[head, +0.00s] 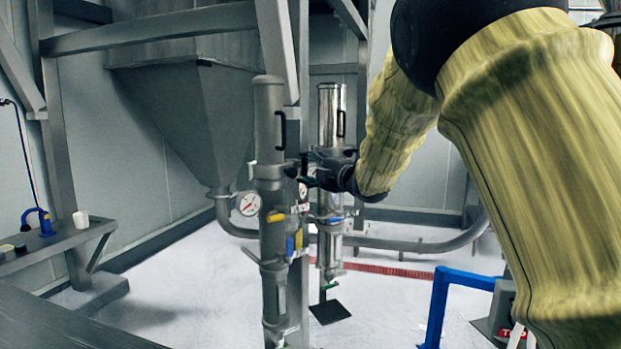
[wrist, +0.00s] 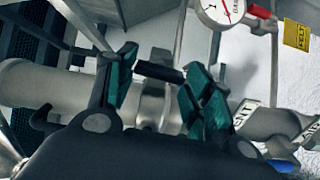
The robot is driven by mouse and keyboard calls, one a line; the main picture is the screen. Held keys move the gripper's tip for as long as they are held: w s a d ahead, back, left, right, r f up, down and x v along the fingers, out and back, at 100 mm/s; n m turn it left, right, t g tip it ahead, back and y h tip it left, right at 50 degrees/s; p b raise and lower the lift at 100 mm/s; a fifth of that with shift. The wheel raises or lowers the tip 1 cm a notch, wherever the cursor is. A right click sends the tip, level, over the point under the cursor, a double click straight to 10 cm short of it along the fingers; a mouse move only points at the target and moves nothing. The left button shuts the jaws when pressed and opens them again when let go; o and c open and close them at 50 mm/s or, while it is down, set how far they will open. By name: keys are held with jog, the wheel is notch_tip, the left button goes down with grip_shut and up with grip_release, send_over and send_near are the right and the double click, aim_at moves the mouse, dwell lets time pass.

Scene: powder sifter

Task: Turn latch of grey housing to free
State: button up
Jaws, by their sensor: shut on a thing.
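The grey housing (head: 268,125) is an upright matt-grey cylinder with a black handle, left of a shinier metal cylinder (head: 331,105). My gripper (head: 306,167) reaches in from the right at mid-height, at the grey housing's right side. In the wrist view the housing (wrist: 45,88) runs sideways behind my gripper (wrist: 158,77). A short dark latch bar (wrist: 158,71) spans between the teal fingertips, and the gripper is shut on it. My gripper body hides the lower part of the housing there. Whether the latch is turned cannot be told.
Pressure gauges (head: 249,203) and yellow and blue valve levers sit close below my gripper. A grey frame post stands behind the housing. A large hopper (head: 190,110) is at left, and a blue stand (head: 450,295) is at lower right. The floor between is mostly clear.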

jog(key=shift+n+b, duration=0.35)
jog(key=shift+n, duration=0.15)
jog(key=o, duration=0.7)
jog(key=shift+o, duration=0.2)
jog(key=v, duration=1.2)
